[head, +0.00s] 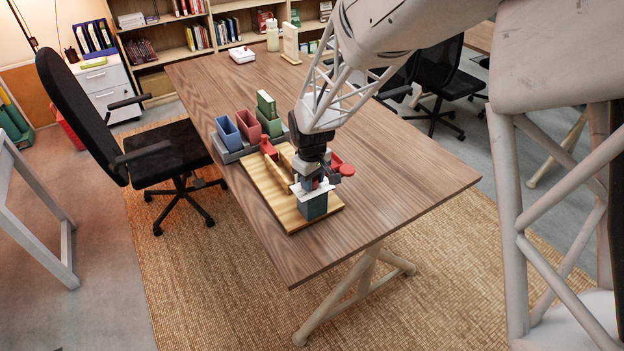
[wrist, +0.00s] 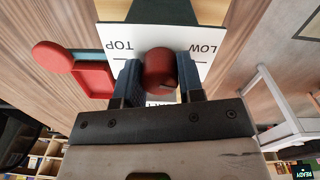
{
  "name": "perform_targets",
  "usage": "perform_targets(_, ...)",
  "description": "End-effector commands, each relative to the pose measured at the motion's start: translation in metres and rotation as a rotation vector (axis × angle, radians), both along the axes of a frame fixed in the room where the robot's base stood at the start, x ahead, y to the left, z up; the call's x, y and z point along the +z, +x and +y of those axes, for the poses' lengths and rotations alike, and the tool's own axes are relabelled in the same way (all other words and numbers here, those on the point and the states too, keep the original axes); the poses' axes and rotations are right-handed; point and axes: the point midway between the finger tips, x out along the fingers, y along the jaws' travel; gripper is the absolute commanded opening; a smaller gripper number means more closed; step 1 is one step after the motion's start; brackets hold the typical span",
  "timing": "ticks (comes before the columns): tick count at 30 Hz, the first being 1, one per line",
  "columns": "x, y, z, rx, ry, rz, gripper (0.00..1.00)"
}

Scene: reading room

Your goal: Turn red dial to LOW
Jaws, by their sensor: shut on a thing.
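The red dial (wrist: 160,68) sits on a white plate (wrist: 205,70). The plate's labels read upside down in the wrist view, TOP on the left and LOW on the right. A third label below the dial is mostly hidden. My gripper (wrist: 159,76) is shut on the dial, with one blue finger on each side of it. The dial's pointer is hard to make out. In the head view my gripper (head: 314,178) is over the white plate on a teal box (head: 314,207), and the dial is mostly hidden.
The teal box stands on a wooden board (head: 263,193) on the table (head: 400,190). A red piece with a round end (wrist: 75,68) lies beside it. Blue, red and green containers (head: 246,127) stand at the board's far end. The table's right side is clear.

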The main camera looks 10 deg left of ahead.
Motion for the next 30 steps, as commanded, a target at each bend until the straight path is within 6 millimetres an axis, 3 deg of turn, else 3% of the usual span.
perform_targets(12, 0.0005, 0.0003, 0.0002, 0.234, 0.001, 0.000, 0.12)
perform_targets(28, 0.0006, 0.0003, 0.0002, 0.267, 0.000, -0.001, 0.12)
perform_targets(29, 0.0006, 0.0003, 0.0002, 0.266, 0.000, -0.001, 0.38)
perform_targets(30, 0.0006, 0.0003, 0.0002, 0.266, 0.000, -0.001, 0.45)
